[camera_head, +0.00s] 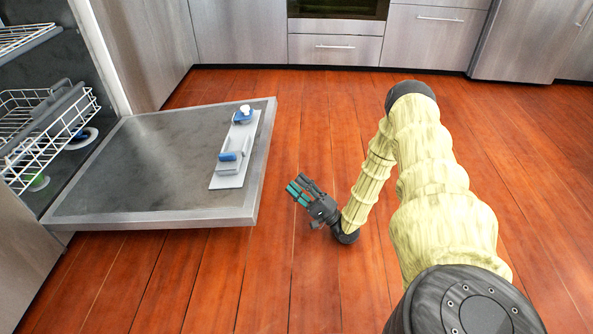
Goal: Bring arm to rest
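My arm (430,170) is wrapped in pale yellow covering. It reaches forward from the lower right, bends at a dark elbow, and folds back toward me. My gripper (293,190) is at the end of the arm, over the wood floor just right of the open dishwasher door (120,180). Its teal-marked fingers point left and up toward the door edge and are apart from it. The fingers are small in view, and I cannot tell whether they are open or shut. I see nothing clearly held.
The dishwasher door lies open at the left, with a detergent panel (231,178) on its inner face. A white wire rack (50,120) stands inside the dishwasher. Steel drawers (335,50) line the back. The wood floor (310,120) in the middle is clear.

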